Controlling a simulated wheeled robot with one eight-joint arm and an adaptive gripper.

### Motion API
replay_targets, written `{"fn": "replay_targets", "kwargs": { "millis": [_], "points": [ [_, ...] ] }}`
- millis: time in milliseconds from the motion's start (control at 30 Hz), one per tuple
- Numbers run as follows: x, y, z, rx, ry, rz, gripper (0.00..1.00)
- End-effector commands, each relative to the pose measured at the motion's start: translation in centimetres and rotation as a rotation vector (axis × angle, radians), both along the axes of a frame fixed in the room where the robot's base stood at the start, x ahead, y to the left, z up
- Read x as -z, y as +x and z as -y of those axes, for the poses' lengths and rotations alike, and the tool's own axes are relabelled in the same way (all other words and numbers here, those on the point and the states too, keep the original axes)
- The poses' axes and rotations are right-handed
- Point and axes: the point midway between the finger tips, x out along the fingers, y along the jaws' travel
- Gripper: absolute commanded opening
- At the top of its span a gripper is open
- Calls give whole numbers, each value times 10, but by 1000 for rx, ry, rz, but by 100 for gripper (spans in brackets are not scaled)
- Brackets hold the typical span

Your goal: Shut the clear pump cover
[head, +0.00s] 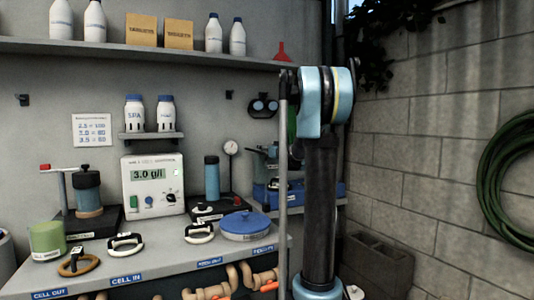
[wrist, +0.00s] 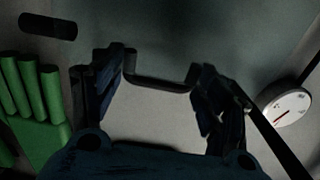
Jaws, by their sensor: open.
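In the wrist view a dark bar handle (wrist: 160,84) runs across between the fingertips of my gripper (wrist: 160,90). The fingers are spread, one near each end of the bar, and do not close on it. A smooth grey pane (wrist: 215,35) lies behind the bar and looks like the clear pump cover, but its edges are hard to make out. I cannot tell whether the fingers touch the bar. In the head view my arm stands in front of this area, and neither the cover nor my gripper shows clearly.
A round dial (wrist: 287,107) is right of my gripper and green cylinders (wrist: 32,90) are at left. In the head view, the bench holds a controller box (head: 153,185), a blue lid (head: 247,224) and several handled items. A block wall (head: 430,130) with a green hose (head: 490,165) closes the right side.

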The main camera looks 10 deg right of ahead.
Motion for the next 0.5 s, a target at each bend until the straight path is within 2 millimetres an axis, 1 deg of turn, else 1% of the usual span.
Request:
{"fn": "replay_targets", "kwargs": {
  "millis": [100, 367, 467, 500],
  "points": [
    [0, 4, -1, 0, 0, 0, 69],
    [0, 4, -1, 1, 0, 0, 69],
    [0, 4, 0, 2, 0, 0, 48],
    [0, 4, 0, 1, 0, 0, 39]
  ]
}}
